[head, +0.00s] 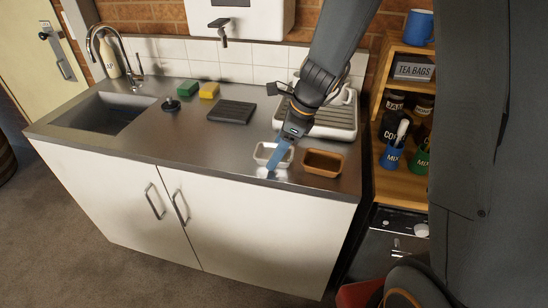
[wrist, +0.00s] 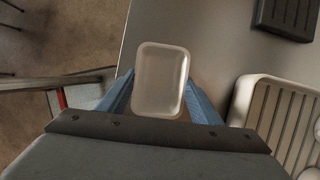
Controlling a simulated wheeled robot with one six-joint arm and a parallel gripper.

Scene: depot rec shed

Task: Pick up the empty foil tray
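A pale, shiny, empty tray (head: 262,153), seemingly the foil tray, is near the front edge of the steel counter. My gripper (head: 274,160) points down at it, with one blue finger crossing in front of it. In the wrist view the tray (wrist: 160,80) lies between the two blue fingers of my gripper (wrist: 161,90), one along each long side. The tray's rim hides the fingertips there. I cannot tell whether the fingers press on the tray, or whether it rests on the counter or hangs just above.
A brown tray (head: 324,163) stands close on the right. A pale dish rack (head: 332,120) is behind, and a dark ridged mat (head: 232,111) lies left of it. A sink (head: 105,113) is at the left. A wooden shelf (head: 403,185) with mugs borders the counter's right end. The left front counter is clear.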

